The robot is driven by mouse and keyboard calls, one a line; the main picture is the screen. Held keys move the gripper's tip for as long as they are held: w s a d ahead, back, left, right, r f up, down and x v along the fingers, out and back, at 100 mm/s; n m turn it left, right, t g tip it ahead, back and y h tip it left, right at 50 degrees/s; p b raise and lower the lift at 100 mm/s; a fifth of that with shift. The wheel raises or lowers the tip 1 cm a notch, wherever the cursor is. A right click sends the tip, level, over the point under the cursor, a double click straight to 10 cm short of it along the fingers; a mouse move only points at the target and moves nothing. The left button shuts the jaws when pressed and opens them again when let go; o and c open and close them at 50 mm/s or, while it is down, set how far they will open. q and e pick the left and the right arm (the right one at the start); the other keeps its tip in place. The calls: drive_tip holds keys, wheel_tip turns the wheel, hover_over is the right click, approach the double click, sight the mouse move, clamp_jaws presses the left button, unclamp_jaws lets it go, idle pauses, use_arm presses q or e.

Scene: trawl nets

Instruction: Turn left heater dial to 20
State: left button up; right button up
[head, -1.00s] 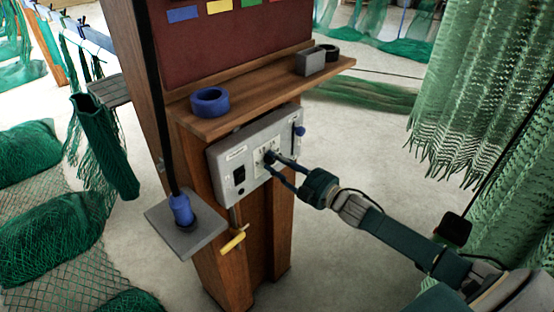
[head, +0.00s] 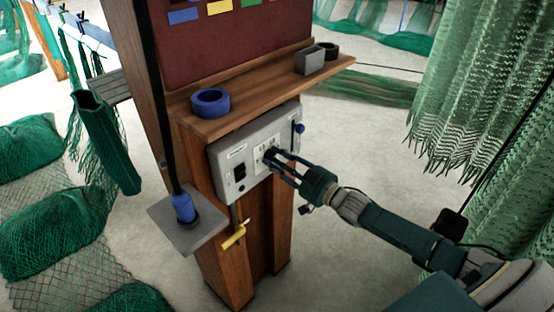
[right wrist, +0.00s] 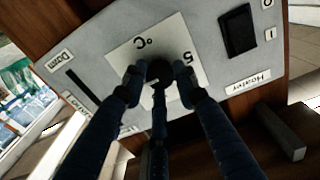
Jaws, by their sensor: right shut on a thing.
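The grey control panel (head: 228,177) is fixed to the wooden post below a shelf. The black heater dial (right wrist: 158,72) sits on a white scale plate (right wrist: 187,62) on which "5" and "°C" can be read in the right wrist view. My right gripper (head: 270,155) is shut on the dial, with its fingers on both sides of it (right wrist: 158,82). The fingers hide part of the scale, and I cannot read the dial's setting. A black switch (right wrist: 238,31) and a "Heater" label (right wrist: 248,82) are beside the plate. My left gripper is not in view.
A wooden shelf (head: 255,92) juts out above the panel, with a blue tape roll (head: 210,102) and a grey box (head: 309,60) on it. A grey plate with a blue fitting (head: 183,207) and a yellow handle (head: 234,237) are low at the left. Green nets (head: 480,90) hang at the right.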

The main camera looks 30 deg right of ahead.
drive_tip(key=shift+s+f, duration=0.1)
drive_tip(key=shift+f, duration=0.45)
drive_tip(key=o, duration=1.1)
drive_tip(key=shift+o, duration=0.2)
drive_tip(key=shift+d+r, duration=0.1)
drive_tip(key=shift+r, duration=0.05)
drive_tip(key=shift+s+d, duration=0.1)
drive_tip(key=shift+s, duration=0.3)
drive_tip(key=v, duration=1.1)
